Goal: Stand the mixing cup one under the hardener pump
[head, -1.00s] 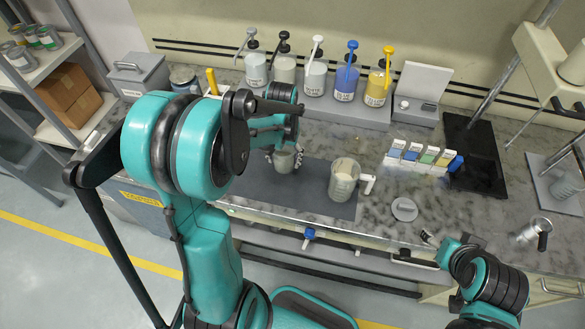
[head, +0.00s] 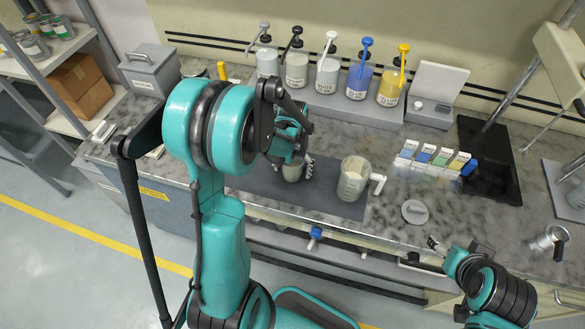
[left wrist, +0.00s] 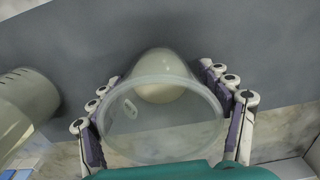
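A translucent, tapered mixing cup (head: 292,172) is between the fingers of my left gripper (head: 296,166), over the dark mat. In the left wrist view the cup (left wrist: 160,125) has its wide rim toward the camera and a pale beige bottom. The fingers of my left gripper (left wrist: 165,115) lie along both sides of it and look shut on it. I cannot tell whether its base touches the mat. Several pump bottles stand behind. The grey-topped one (head: 267,63) is leftmost; its label is unreadable, so I cannot tell whether it is the hardener pump. My right gripper (head: 436,246) is at the counter front.
A larger cup with a white handle (head: 353,182) stands on the dark mat (head: 335,205), right of the held cup. A round grey lid (head: 415,212) and a row of colour cards (head: 433,160) lie farther right. My left arm hides the counter's left part.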

